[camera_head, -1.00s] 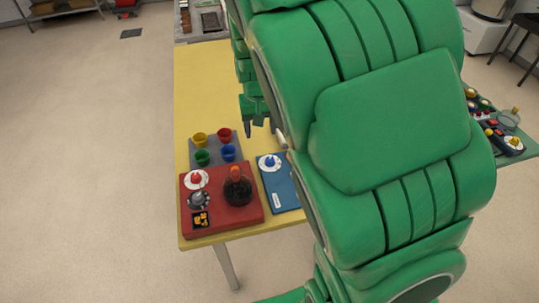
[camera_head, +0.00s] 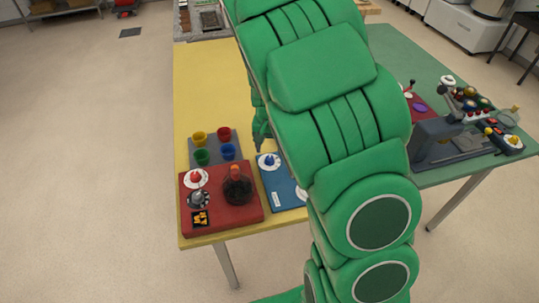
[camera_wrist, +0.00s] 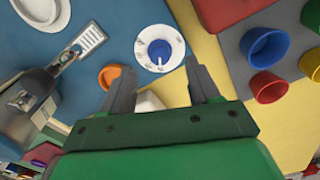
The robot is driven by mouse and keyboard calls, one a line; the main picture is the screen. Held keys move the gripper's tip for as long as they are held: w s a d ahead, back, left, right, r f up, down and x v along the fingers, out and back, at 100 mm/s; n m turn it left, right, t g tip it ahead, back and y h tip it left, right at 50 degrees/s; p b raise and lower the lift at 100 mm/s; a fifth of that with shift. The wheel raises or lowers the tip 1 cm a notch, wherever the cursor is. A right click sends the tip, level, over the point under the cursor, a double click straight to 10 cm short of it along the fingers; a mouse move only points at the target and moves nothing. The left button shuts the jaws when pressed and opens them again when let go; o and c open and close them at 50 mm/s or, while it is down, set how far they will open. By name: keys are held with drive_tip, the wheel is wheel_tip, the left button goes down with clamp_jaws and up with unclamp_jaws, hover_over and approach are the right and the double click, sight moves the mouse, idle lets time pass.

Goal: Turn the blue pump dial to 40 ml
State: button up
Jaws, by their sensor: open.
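The blue pump dial (camera_head: 269,161) is a blue knob on a round white scale. It sits near the far left corner of a blue panel (camera_head: 278,187) on the yellow table. My gripper (camera_head: 262,136) is above and just behind the dial, partly covered by my arm. In the wrist view the dial (camera_wrist: 159,47) lies beyond and roughly between the tips of my gripper (camera_wrist: 159,73). The jaws are apart and do not visibly touch the dial. The scale marks are too small to read.
Left of the panel stands a red box (camera_head: 225,214) with a red dial (camera_head: 195,177) and a dark bottle (camera_head: 238,190). Behind it, a grey mat (camera_head: 212,138) holds several coloured cups. Bare yellow table (camera_head: 208,85) lies farther back. A green table (camera_head: 400,50) with equipment is at right.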

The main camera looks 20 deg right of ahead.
sight(270, 158)
drive_tip(key=shift+f, duration=2.2)
drive_tip(key=c, duration=1)
